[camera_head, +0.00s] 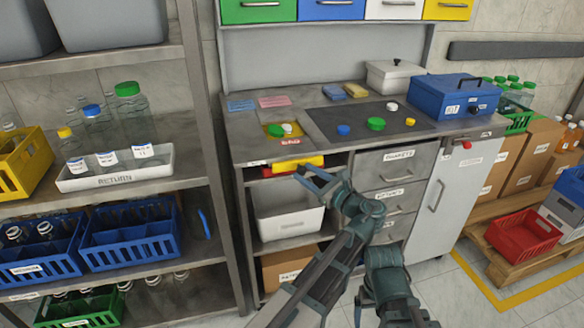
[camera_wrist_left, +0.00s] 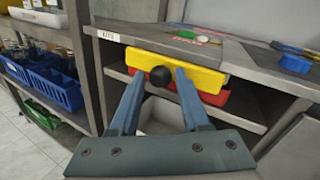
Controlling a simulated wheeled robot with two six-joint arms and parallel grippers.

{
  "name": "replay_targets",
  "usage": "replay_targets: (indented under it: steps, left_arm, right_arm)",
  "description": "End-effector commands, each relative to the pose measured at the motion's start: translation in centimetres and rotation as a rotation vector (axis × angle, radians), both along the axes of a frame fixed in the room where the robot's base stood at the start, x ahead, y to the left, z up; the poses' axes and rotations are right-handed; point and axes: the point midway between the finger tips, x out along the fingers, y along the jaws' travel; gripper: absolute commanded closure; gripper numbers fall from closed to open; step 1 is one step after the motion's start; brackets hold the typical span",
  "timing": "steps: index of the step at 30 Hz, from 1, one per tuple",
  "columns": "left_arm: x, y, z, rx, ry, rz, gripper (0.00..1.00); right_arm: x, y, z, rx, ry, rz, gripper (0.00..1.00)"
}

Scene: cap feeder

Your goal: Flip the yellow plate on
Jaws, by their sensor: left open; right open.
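A long yellow plate (camera_head: 297,163) sits at the front edge of the bench, just under the worktop; it is large in the left wrist view (camera_wrist_left: 178,69). A red piece (camera_wrist_left: 212,97) shows directly below it. A black ball (camera_wrist_left: 161,77) shows in front of the yellow plate; I cannot tell what it is fixed to. My left gripper (camera_head: 308,177) is open and empty, close in front of the plate. In the left wrist view its two fingers (camera_wrist_left: 158,82) stand apart, on either side of the black ball. Part of my right arm shows, without visible fingertips.
Below the plate is an open shelf with a white bin (camera_head: 288,224). Drawers (camera_head: 392,173) stand to the right. The worktop above holds a dark mat (camera_head: 360,130) with loose caps and a blue box (camera_head: 455,99). A bottle rack (camera_head: 206,195) stands to the left.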

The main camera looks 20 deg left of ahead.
Motion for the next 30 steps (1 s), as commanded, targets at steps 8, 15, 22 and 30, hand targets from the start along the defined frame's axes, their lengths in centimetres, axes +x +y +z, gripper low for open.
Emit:
replay_targets:
  steps: [8, 15, 22, 30]
  left_arm:
    - [0.12, -0.11, 0.00, 0.000, 0.000, -0.001, 0.53]
    - [0.11, -0.09, 0.00, 0.000, 0.000, -0.001, 0.86]
    - [0.10, -0.09, 0.00, 0.000, 0.000, -0.001, 1.00]
    - [0.11, -0.08, 0.00, 0.000, 0.000, -0.001, 1.00]
  right_arm:
    - [-0.03, -0.02, 0.00, 0.000, 0.000, 0.000, 0.09]
    - [-0.02, -0.02, 0.00, 0.000, 0.000, 0.000, 0.09]
    - [-0.02, -0.02, 0.00, 0.000, 0.000, 0.000, 0.09]
    - [-0.02, -0.02, 0.00, 0.000, 0.000, 0.000, 0.09]
